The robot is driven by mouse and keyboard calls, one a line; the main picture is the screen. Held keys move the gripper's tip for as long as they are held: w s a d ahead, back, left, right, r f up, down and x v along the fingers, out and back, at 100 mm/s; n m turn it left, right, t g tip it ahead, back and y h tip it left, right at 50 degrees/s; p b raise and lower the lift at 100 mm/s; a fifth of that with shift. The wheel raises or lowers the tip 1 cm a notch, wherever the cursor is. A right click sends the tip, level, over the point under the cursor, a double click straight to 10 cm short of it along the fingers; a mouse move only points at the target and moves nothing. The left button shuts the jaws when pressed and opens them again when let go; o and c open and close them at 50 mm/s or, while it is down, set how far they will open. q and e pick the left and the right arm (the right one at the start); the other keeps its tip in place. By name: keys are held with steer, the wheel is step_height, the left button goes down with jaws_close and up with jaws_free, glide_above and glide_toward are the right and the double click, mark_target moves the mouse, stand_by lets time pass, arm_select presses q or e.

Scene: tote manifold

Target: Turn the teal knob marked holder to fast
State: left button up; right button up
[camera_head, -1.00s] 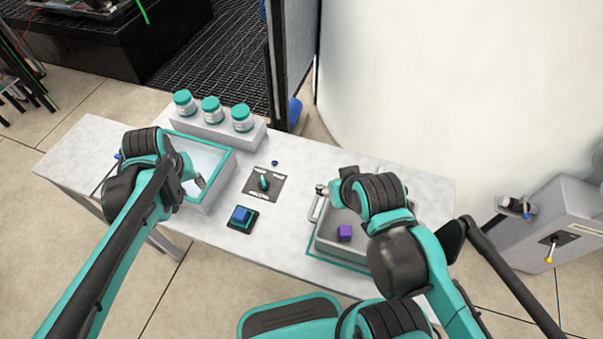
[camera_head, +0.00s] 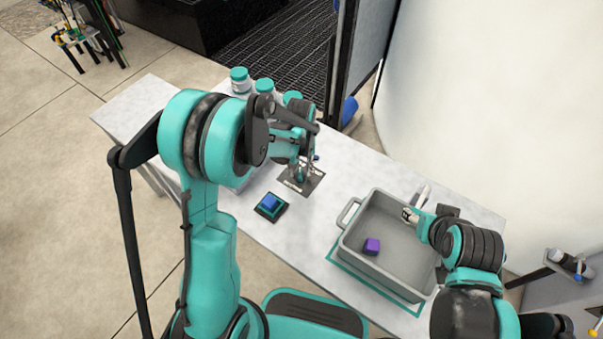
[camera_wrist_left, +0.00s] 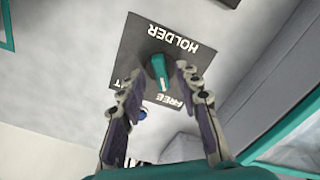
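The teal knob (camera_wrist_left: 160,70) stands on a dark square plate marked HOLDER (camera_wrist_left: 150,48) in the left wrist view. The plate also reads FREE, and a second label is mostly covered by a finger. The knob's white mark points toward the FREE side. My left gripper (camera_wrist_left: 154,79) is open, its fingertips on either side of the knob's near end; contact is not clear. In the head view the left gripper (camera_head: 308,163) is over the knob (camera_head: 299,174). My right gripper (camera_head: 410,214) is at the grey tote's far right side, its fingers too small to judge.
A grey tote (camera_head: 352,248) with a purple cube (camera_head: 372,246) stands right of the plate. White jars with teal lids (camera_head: 240,78) stand behind, partly hidden by my left arm.

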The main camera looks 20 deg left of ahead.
arm_select(q)
steer(key=shift+f, duration=0.65)
jaws_close()
